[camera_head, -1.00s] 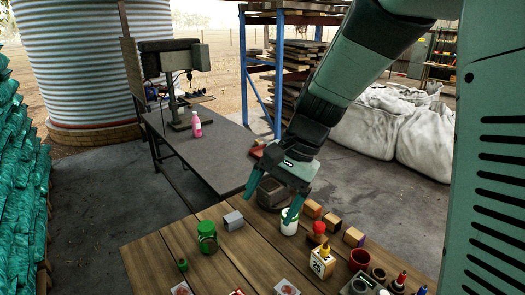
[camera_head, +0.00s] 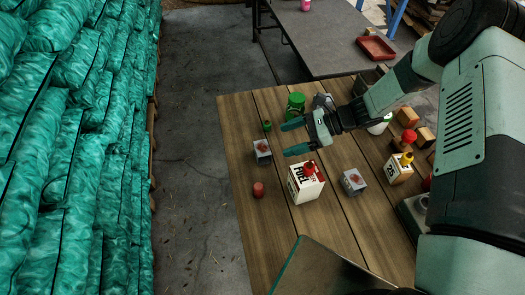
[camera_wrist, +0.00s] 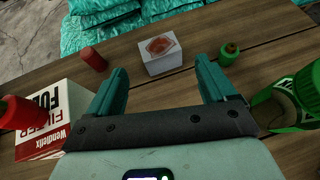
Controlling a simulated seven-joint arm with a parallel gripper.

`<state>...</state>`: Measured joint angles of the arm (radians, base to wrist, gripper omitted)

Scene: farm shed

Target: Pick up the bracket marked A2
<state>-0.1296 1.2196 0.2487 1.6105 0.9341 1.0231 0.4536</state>
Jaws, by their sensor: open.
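I cannot make out a bracket or an A2 mark in either current view. My gripper (camera_head: 291,137) is open and empty above the wooden table (camera_head: 240,145), its fingers pointing left. A small grey block with a reddish picture (camera_head: 262,151) stands just beyond the fingertips. In the wrist view this block (camera_wrist: 160,55) shows between and ahead of the two fingers (camera_wrist: 160,70), apart from them. A second similar block (camera_head: 353,181) stands to the right of a white lettered box (camera_head: 303,187).
A red cylinder (camera_head: 258,189), a small green bottle (camera_head: 267,127) and a larger green jar (camera_head: 296,103) stand near my gripper. Stacked green sacks (camera_head: 75,150) stand left, across open floor.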

